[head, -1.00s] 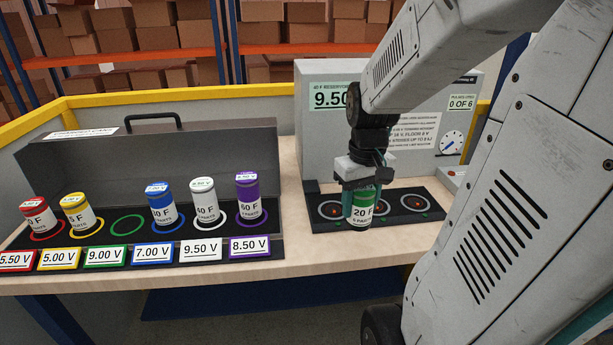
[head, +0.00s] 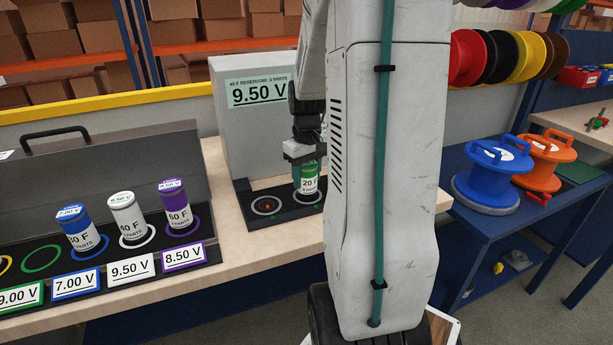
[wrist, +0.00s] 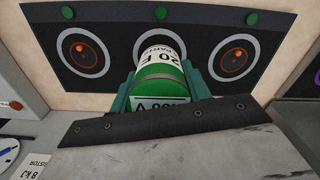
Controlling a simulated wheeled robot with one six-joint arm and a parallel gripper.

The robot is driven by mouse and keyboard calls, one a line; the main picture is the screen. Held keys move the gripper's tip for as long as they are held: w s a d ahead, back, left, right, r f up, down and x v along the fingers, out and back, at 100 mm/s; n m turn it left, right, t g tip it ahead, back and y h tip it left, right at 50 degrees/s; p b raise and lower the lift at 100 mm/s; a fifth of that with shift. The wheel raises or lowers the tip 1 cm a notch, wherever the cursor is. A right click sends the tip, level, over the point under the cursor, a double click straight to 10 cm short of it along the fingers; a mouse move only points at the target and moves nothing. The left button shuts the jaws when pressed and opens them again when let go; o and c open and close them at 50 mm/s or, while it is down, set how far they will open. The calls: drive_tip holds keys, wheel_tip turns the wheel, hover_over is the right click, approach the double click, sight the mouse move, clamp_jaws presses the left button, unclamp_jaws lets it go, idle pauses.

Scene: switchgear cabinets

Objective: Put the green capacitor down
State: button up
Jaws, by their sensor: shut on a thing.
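The green capacitor (head: 309,182), with a white "20 F" label, is upright between the jaws of my gripper (head: 304,160). The wrist view shows the capacitor (wrist: 160,75) with my gripper's fingers (wrist: 162,98) closed on both its sides. Its far end lies over the middle ring of the black three-ring plate (wrist: 110,28). The plate (head: 285,213) is in front of the grey "9.50 V" reservoir box (head: 228,140). I cannot tell whether the capacitor touches the plate. The two outer rings, with orange centres, are empty in the wrist view.
The capacitor rack (head: 110,262) at left holds blue, white and purple capacitors; its green ring (head: 41,258) is empty. My arm hides part of the plate and bench. A blue table (head: 470,225) with cable reels stands at right.

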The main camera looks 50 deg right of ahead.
drive_tip(key=shift+f, duration=0.25)
drive_tip(key=shift+f, duration=0.15)
drive_tip(key=o, duration=1.1)
